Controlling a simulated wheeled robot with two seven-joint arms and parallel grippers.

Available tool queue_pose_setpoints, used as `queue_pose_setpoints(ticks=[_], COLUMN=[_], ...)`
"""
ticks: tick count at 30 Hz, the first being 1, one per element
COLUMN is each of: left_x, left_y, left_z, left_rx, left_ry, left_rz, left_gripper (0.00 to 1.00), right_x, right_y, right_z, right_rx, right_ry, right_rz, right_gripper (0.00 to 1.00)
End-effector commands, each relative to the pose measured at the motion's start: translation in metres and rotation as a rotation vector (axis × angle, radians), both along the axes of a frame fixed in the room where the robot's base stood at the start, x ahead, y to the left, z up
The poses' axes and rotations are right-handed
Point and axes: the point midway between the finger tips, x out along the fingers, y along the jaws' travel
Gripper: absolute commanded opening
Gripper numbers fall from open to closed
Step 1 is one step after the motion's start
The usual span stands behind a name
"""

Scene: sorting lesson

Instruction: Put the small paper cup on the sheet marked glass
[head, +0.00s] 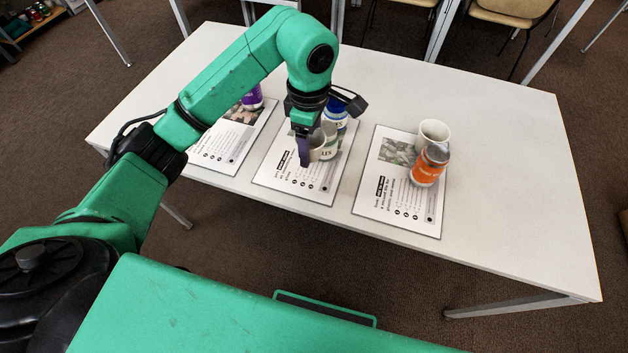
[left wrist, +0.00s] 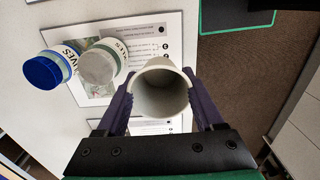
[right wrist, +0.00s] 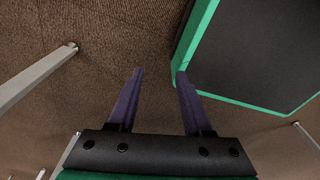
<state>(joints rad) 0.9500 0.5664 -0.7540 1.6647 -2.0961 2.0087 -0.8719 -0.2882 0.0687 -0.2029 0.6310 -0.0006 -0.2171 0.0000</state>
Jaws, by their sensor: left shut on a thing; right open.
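My left gripper (head: 305,150) is shut on a small pale cup (head: 317,147) over the middle sheet (head: 285,190). In the left wrist view the cup (left wrist: 160,92) sits between both fingers, its open mouth facing the camera. I cannot tell whether it touches the sheet. Two jars stand close beside it on the middle sheet: one with a blue lid (left wrist: 44,70) and one with a grey lid (left wrist: 98,64). The left sheet (head: 225,150) and right sheet (head: 395,200) flank it; the sheets' headings are too small to read surely. My right gripper (right wrist: 157,85) is open and empty, above the floor.
An orange can (head: 429,167) and another pale cup (head: 434,130) stand close together at the right sheet's far right side. A purple container (head: 252,99) stands at the left sheet's far end. The white table (head: 510,190) is clear to the right.

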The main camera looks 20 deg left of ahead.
Motion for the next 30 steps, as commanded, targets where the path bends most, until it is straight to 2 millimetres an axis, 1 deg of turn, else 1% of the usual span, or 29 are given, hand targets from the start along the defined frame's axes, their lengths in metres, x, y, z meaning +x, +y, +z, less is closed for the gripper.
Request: queue_pose_setpoints(ticks=[1,3,6,10,15,17,22,25,26,27,28,30], left_x=[-0.002,-0.002,-0.002,-0.001,-0.001,-0.001,0.000,0.000,0.000,0.000,0.000,0.000], left_y=[-0.001,0.000,0.000,0.000,-0.001,0.000,0.000,0.000,0.000,0.000,0.000,0.000], left_z=[-0.019,-0.040,-0.064,-0.083,-0.113,-0.117,-0.116,-0.121,-0.120,-0.119,-0.119,-0.119], left_rx=[-0.001,0.000,-0.001,0.000,-0.001,0.000,0.001,0.001,0.001,0.000,0.000,0.000], left_ry=[0.008,0.008,0.005,0.002,0.002,0.000,-0.002,-0.001,-0.001,-0.001,-0.001,-0.001], left_rz=[-0.001,0.000,0.000,0.000,-0.001,-0.002,-0.002,-0.001,-0.001,-0.001,-0.001,-0.001], left_gripper=[0.19,0.19,0.19,0.19,0.19,0.19,0.19,0.19,0.73,0.88,0.99,0.99], right_x=[-0.001,-0.003,-0.009,-0.018,-0.018,-0.018,-0.017,-0.016,-0.016,-0.015,-0.015,-0.015], right_y=[0.001,0.000,-0.004,-0.008,-0.010,-0.010,-0.011,-0.011,-0.011,-0.011,-0.011,-0.011], right_z=[-0.002,0.001,0.004,0.005,0.007,0.007,0.007,0.002,0.003,0.004,0.004,0.004], right_rx=[0.002,0.000,-0.006,-0.013,-0.015,-0.015,-0.016,-0.016,-0.016,-0.016,-0.016,-0.016], right_ry=[0.001,0.006,0.016,0.030,0.032,0.032,0.029,0.027,0.027,0.027,0.026,0.026], right_rz=[0.001,0.001,0.002,0.001,-0.001,-0.001,-0.001,-0.001,-0.001,-0.001,-0.001,-0.001], right_gripper=[0.50,0.50,0.50,0.50,0.50,0.50,0.50,0.50,0.50,0.50,0.50,0.50])
